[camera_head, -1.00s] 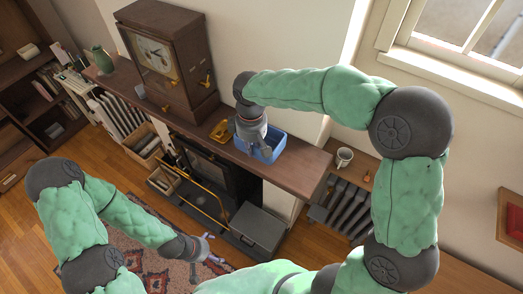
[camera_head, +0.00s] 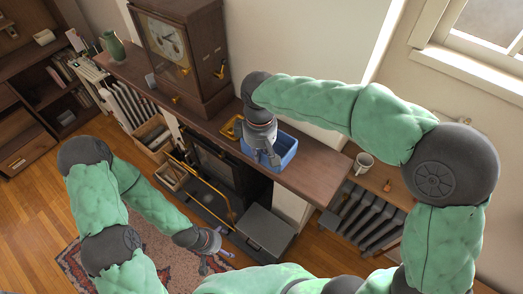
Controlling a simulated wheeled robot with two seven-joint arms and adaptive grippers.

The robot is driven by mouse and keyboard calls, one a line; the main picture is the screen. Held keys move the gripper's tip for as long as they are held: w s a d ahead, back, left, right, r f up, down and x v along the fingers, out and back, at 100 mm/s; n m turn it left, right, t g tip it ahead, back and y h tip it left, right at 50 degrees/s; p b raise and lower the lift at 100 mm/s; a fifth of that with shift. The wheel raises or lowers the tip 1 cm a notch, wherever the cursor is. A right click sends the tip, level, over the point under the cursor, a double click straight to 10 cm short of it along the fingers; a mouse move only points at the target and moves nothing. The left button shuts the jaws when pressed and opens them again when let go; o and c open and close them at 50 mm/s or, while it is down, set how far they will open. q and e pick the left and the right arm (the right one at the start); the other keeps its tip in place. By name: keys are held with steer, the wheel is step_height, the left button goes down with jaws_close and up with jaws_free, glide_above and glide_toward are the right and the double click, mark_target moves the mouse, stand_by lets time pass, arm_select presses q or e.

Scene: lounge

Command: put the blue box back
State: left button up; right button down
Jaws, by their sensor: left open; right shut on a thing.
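The blue box (camera_head: 285,148) is an open-topped bin on the brown mantel shelf (camera_head: 315,179), to the right of the clock. My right gripper (camera_head: 272,160) reaches down at the box's near left side and is shut on it. The gripper hides part of the box, so I cannot tell whether the box touches the shelf. My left gripper (camera_head: 219,247) is open and empty, low over the patterned rug.
A wooden clock (camera_head: 177,55) and a yellow object (camera_head: 232,127) stand left of the box. A white mug (camera_head: 364,163) is on a ledge to the right. A grey box (camera_head: 263,233) sits below by the fireplace. The shelf's right end is bare.

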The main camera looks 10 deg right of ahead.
steer(key=w+f, duration=0.1)
steer(key=w, duration=0.1)
steer(key=w+f, duration=0.2)
steer(key=w+d+f, duration=0.1)
steer(key=w+f, duration=0.1)
steer(key=shift+f, duration=0.25)
steer(key=shift+w+f+p, duration=0.3)
steer(key=shift+w+f, duration=0.2)
steer(key=shift+f, duration=0.1)
steer(key=f, duration=0.3)
steer(key=shift+w+f, duration=0.2)
steer(key=shift+s, duration=0.1)
steer(key=shift+f, duration=0.15)
steer(key=c, duration=1.3)
jaws_free()
